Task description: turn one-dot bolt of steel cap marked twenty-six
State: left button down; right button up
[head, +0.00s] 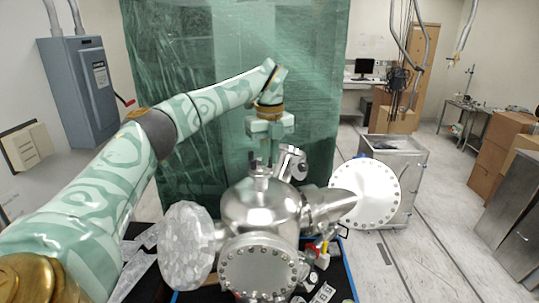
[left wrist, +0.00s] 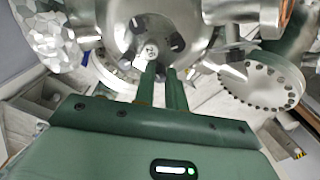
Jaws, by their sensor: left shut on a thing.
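A steel vacuum chamber (head: 262,207) with several bolted round flanges stands in front of me in the head view. In the left wrist view, the two green fingers (left wrist: 163,70) are close together against a shiny steel cap (left wrist: 125,30) with dark slots. They are shut on a small part, apparently a bolt, mostly hidden between the fingertips. A round bolt head (left wrist: 151,51) and a small white tag (left wrist: 140,62) show just left of the tips. I cannot read a twenty-six or a dot. My right gripper is not in view.
Large flanges stick out at the left (head: 187,246), front (head: 258,268) and right (head: 365,194) of the chamber. A green plastic curtain (head: 190,130) hangs behind. A metal bin (head: 398,155) stands at the back right.

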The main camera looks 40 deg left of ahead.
pick_arm(q)
jog(key=shift+m, duration=0.7)
jog(key=c, duration=1.4)
grip_release()
jog(key=shift+c, duration=0.2)
notch_tip(320, 180, up, 16)
jog(key=shift+r, duration=0.2)
